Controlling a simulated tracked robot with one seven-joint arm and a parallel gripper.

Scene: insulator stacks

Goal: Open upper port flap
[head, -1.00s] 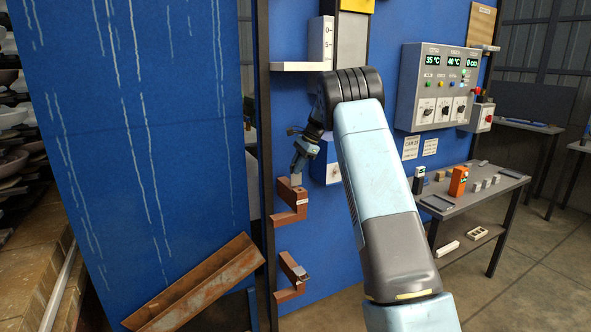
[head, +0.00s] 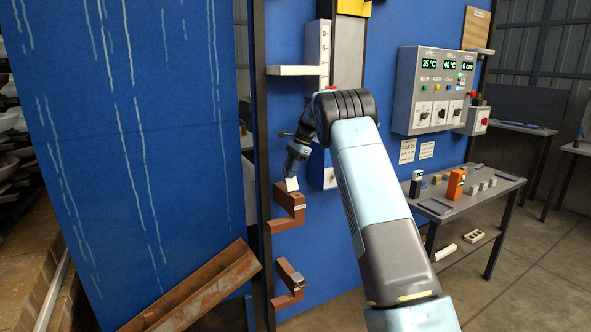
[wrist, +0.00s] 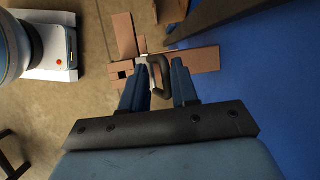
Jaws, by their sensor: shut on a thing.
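The upper port (head: 287,207) is a brown box-like bracket on the blue wall, left of my arm in the head view. The brown port parts (wrist: 200,61) lie beyond the fingers. The inside of the port is hidden from the head camera.
A lower brown port (head: 289,278) sits below. A white ledge (head: 295,70) juts out above. A rusty channel (head: 195,290) leans at lower left. A control panel (head: 436,90) and a table with small items (head: 480,200) stand to the right.

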